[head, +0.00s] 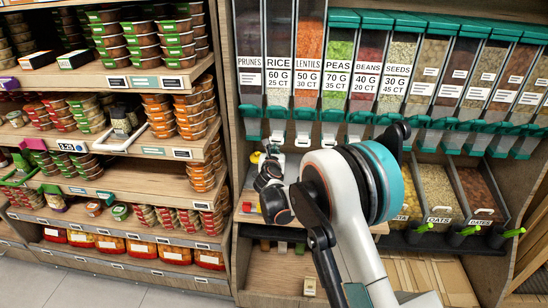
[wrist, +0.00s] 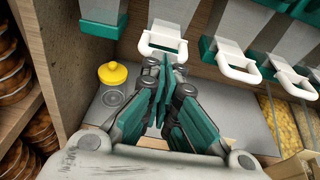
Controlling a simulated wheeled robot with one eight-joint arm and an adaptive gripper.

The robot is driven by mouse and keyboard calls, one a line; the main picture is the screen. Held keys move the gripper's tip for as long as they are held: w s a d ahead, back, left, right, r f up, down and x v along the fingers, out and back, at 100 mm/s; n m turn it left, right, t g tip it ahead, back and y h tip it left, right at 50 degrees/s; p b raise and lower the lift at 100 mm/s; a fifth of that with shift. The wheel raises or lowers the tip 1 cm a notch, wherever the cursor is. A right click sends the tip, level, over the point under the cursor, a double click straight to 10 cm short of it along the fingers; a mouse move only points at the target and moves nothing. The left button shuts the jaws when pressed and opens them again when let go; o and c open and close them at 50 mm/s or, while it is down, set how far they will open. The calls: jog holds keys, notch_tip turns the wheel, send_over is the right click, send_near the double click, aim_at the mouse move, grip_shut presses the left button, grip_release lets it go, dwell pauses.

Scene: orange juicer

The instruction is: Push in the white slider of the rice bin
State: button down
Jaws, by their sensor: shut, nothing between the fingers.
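The rice bin (head: 279,62) is a clear dispenser with a white label, second from the left in the row. Its white slider (head: 277,139) shows at the bottom of its chute. In the wrist view a white looped slider (wrist: 149,49), apparently the rice one, sticks out straight ahead of my fingertips. My gripper (wrist: 165,65) is shut and empty, its teal fingers together just below and in front of that loop. I cannot tell whether they touch it. In the head view my gripper is small and partly hidden by my arm, below the rice chute.
Other white sliders (wrist: 238,68) stick out to the right. The prunes bin (head: 249,60) is at the left. A yellow-topped item (wrist: 113,74) stands on the grey counter (wrist: 92,112) below. A wooden shelf side (wrist: 52,60) closes off the left.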

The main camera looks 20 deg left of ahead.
jog(key=shift+w, duration=0.2)
jog(key=x, duration=0.2)
jog(key=r+x, duration=0.1)
jog(key=x, duration=0.1)
jog(key=shift+w+f+b, duration=0.1)
jog(key=shift+w+b, duration=0.1)
jog(key=shift+b, duration=0.15)
jog(key=shift+r, duration=0.45)
